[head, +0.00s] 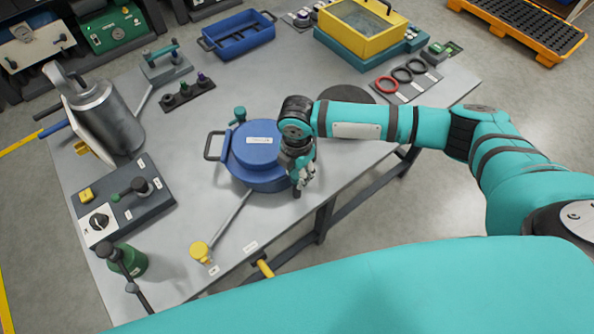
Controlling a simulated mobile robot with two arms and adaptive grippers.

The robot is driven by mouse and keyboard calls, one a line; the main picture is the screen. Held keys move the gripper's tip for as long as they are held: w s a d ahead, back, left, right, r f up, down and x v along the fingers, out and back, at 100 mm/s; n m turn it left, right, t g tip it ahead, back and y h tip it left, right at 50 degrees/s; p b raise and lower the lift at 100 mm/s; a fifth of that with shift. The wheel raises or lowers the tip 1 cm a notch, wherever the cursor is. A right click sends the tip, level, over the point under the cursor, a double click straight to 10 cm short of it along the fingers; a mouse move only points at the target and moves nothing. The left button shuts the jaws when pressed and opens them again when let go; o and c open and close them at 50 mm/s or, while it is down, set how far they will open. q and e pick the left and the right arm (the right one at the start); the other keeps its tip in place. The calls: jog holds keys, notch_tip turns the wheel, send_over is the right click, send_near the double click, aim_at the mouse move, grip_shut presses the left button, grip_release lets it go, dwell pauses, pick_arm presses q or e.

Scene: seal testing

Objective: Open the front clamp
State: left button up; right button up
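A round blue vessel with a raised, labelled blue lid (262,150) stands on the grey table. A dark loop handle (212,146) sticks out at its left side and a small teal clamp-like part (239,114) shows at its back. My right gripper (301,184) points down at the vessel's front right edge. It covers that edge, so I cannot make out a front clamp there, nor whether the fingers touch anything or how far apart they are. A metal rod with a yellow knob (200,250) lies in front of the vessel. My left gripper is not in view.
A control panel (130,215) and a green pump-like device (127,259) are at the left. A metal cylinder (108,117) stands behind them. A blue tray (240,38), a yellow tank (360,29) and seal rings (387,84) are farther back.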

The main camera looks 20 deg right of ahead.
jog(key=c, duration=0.4)
jog(key=shift+r+m+p, duration=0.15)
jog(key=shift+m+p, duration=0.35)
jog(key=shift+p, duration=0.15)
jog(key=shift+c, duration=0.2)
jog(key=m+p, duration=0.8)
jog(key=m, duration=0.1)
jog(key=shift+m, duration=1.3)
jog(key=m, duration=0.3)
jog(key=o, duration=1)
jog(key=shift+o, duration=0.2)
